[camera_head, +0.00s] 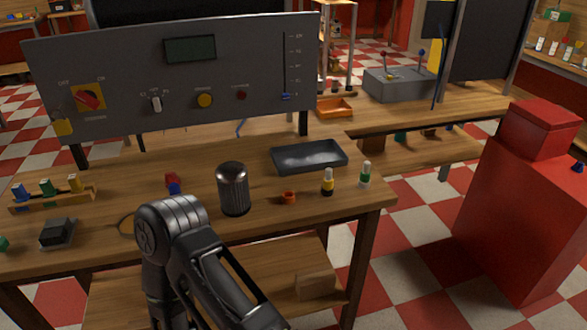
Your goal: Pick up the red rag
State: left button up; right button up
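I cannot make out a red rag for certain. A small red and blue item (173,183) lies on the wooden workbench (110,190), left of the dark ribbed cylinder; it is too small to tell whether it is cloth. One of my dark grey arms rises from the bottom centre in front of the bench and covers part of its front edge. No gripper fingers show, so neither gripper can be placed relative to the items.
A control panel (180,75) rises behind. A red cabinet (520,200) stands right; checkered floor between is clear.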

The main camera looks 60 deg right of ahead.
aim_at(170, 177)
jog(key=z, duration=1.4)
